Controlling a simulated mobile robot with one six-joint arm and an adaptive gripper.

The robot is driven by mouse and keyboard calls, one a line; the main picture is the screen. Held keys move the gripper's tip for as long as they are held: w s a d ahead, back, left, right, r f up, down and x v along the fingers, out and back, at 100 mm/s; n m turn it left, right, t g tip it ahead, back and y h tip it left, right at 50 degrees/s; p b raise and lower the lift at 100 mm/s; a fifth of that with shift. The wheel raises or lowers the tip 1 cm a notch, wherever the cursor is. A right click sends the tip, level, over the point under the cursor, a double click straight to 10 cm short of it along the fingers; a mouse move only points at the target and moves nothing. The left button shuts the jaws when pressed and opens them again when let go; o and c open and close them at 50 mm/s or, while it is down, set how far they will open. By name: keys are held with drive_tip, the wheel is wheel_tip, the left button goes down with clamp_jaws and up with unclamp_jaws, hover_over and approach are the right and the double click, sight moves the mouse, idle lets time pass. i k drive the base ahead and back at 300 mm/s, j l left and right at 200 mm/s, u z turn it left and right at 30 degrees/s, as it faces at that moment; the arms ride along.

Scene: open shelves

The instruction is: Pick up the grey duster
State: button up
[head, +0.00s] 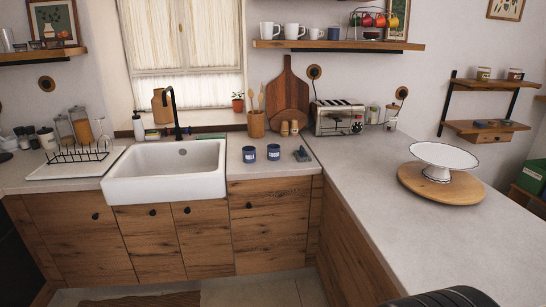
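A small dark grey item (301,154), which looks like the grey duster, lies on the counter to the right of two blue cups, near the inner corner of the worktop. It is small in the head view, so its exact shape is hard to tell. My gripper is not in view. A black rounded part at the bottom right edge appears to be mine.
Two blue cups (273,152) stand left of the grey item, and a toaster (338,118) stands behind it to the right. A white sink (168,172) is further left. A white cake stand (443,156) sits on a round wooden board (470,191). The right counter's front is clear.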

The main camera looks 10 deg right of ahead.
sight(301, 155)
drive_tip(key=i+j+z, duration=0.25)
drive_tip(key=i+z, duration=0.15)
drive_tip(key=i+j+z, duration=0.75)
drive_tip(key=i+j, duration=0.2)
drive_tip(key=j, duration=0.2)
drive_tip(key=i+j, duration=0.2)
drive_tip(key=j, duration=0.15)
drive_tip(key=i+j, duration=0.2)
drive_tip(key=j, duration=0.2)
drive_tip(key=i+j+z, duration=0.1)
drive_tip(key=j, duration=0.3)
drive_tip(key=i+j, duration=0.25)
drive_tip(key=j, duration=0.15)
drive_tip(key=i+j, duration=0.2)
drive_tip(key=j, duration=0.2)
